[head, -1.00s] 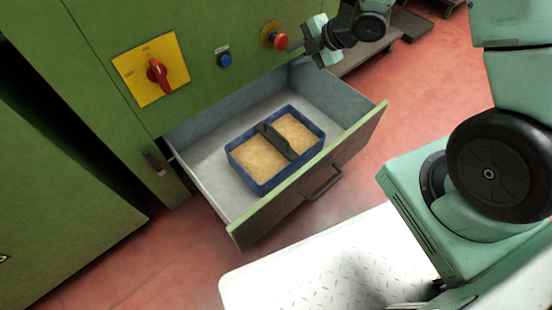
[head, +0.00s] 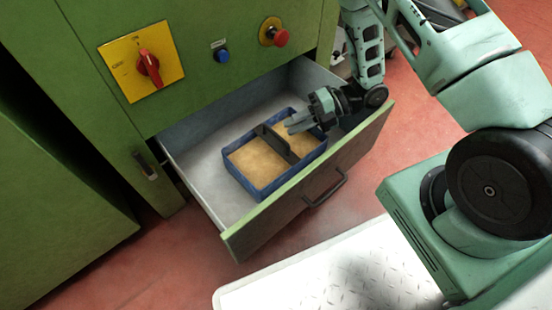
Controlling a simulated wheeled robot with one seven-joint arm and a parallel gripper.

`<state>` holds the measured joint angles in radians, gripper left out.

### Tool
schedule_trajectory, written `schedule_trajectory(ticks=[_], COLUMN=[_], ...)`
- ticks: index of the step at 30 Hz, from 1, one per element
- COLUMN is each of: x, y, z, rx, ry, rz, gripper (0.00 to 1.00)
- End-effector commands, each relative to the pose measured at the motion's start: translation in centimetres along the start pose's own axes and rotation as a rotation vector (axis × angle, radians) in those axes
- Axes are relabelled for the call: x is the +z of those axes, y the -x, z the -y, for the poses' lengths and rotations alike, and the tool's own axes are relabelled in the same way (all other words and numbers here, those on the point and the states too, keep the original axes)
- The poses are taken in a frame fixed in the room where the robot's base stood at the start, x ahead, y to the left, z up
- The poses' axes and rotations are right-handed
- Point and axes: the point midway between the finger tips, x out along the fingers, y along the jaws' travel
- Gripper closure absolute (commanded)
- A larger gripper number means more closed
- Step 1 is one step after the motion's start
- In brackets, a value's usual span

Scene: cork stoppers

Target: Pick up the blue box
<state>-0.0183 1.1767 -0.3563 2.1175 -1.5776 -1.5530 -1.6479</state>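The blue box (head: 252,189) sits in the open drawer. It is a low tray with a dark handle (head: 275,143) across its middle and tan contents on both sides of the handle. My gripper (head: 290,126) is above the right, far part of the box, its fingers pointing left toward the handle. The fingers look apart with nothing between them. The gripper hides the far right corner of the box. I cannot tell whether the fingers touch the handle, but they look clear of it.
The grey drawer (head: 207,187) stands out from a green cabinet (head: 215,28). Its front panel has a dark pull (head: 325,190). A red knob switch (head: 150,66), a blue button (head: 222,56) and a red button (head: 280,38) are above. Bare drawer floor lies left of the box.

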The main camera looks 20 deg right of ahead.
Motion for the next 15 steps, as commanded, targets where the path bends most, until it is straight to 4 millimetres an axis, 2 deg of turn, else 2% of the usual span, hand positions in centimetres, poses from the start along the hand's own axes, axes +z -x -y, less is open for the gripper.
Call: schedule_trajectory(ticks=[1, 3, 6, 10, 15], x=[0.1, 0.1, 0.1, 0.1, 0.1], y=[-0.6, -1.9, -2.7, -4.0, -6.5], z=[1.6, 1.0, 0.8, 0.8, 0.9], rx=[-0.001, 0.000, 0.000, 0.000, 0.000], ry=[-0.001, 0.003, 0.001, 0.001, 0.002], rz=[-0.001, -0.003, -0.001, -0.002, -0.001], gripper=[0.77, 0.77, 0.77, 0.77, 0.77])
